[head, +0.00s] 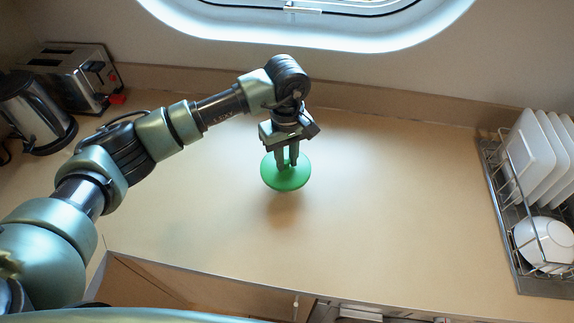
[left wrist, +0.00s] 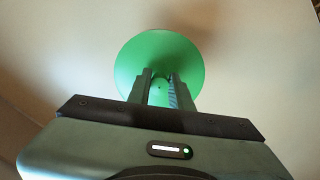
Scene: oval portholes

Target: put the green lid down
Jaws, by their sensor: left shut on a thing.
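The green lid (head: 286,179) is a round disc in my left gripper (head: 287,161), over the middle of the counter. My left gripper points down and is shut on the lid's middle, where a small knob partly shows between the fingers. In the left wrist view, the lid (left wrist: 135,62) lies beyond the two fingers (left wrist: 160,88). A soft shadow on the counter below the lid in the head view suggests it is held above the surface, but the height is hard to tell. My right gripper is not in view.
The wooden counter (head: 380,200) is bare around the lid. A toaster (head: 75,75) and a kettle (head: 35,110) stand at the back left. A dish rack (head: 508,222) with white plates (head: 530,155) and a white bowl (head: 545,243) stands at the right. The counter's front edge runs below.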

